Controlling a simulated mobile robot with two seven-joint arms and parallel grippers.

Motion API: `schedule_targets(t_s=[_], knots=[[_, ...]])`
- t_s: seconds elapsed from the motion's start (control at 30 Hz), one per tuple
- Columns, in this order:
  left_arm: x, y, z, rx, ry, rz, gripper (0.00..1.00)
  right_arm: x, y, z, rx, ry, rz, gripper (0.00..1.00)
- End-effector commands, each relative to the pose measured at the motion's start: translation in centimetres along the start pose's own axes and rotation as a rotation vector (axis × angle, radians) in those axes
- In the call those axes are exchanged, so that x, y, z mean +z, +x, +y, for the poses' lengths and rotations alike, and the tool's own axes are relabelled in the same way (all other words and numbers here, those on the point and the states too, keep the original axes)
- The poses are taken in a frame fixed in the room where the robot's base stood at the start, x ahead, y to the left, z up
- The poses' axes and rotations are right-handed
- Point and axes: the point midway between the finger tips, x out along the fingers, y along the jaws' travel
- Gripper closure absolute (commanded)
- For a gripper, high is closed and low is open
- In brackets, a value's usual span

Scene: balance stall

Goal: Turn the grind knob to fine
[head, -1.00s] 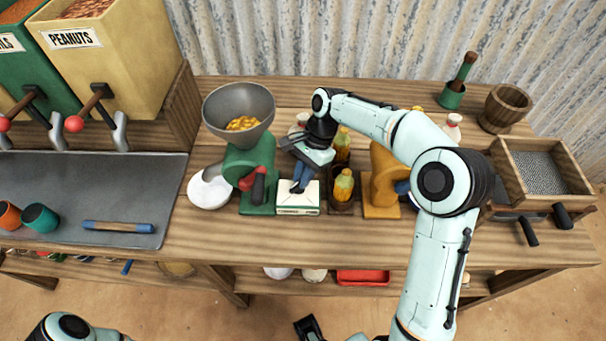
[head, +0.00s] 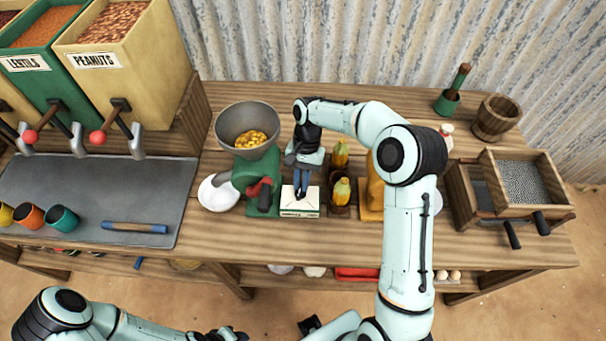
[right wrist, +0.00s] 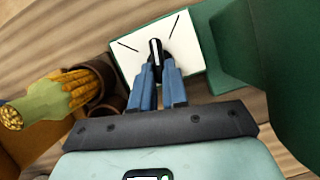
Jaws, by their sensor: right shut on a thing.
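The grind knob (right wrist: 156,47) is a small black knob with a white pointer line, on the white top of a box (right wrist: 180,68) with dark marks to either side. In the head view this white box (head: 300,203) stands beside the green grinder (head: 262,180), and the knob is hidden by my gripper. My right gripper (head: 301,190) points down at the box, its blue fingers (right wrist: 157,82) closed on the knob. My left gripper (head: 226,335) shows only in part at the bottom edge; its fingers are not clear.
Corn cobs in a holder (head: 341,192) stand just right of the box. The grinder's hopper (head: 248,135) holds yellow kernels. A white bowl (head: 218,194) is at left. A sieve box (head: 521,186) stands far right. The table's front strip is clear.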

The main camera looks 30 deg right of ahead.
Motion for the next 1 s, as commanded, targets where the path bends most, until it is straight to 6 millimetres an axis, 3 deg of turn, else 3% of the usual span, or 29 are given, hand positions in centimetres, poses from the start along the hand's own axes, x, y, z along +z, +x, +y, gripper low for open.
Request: schedule_targets(t_s=[0.3, 0.93, 1.0], knots=[[-1.1, -2.0, 1.1, 0.005, 0.006, 0.016, 0.57, 0.0, -0.3, -0.4, 0.061, -0.154, 0.004, 1.00], [-1.4, -2.4, 1.3, 0.007, 0.007, 0.019, 0.57, 0.0, -0.1, -0.4, 0.081, -0.202, 0.005, 1.00], [-1.4, -2.4, 1.3, 0.007, 0.007, 0.019, 0.57, 0.0, -0.1, -0.4, 0.081, -0.202, 0.005, 0.70]])
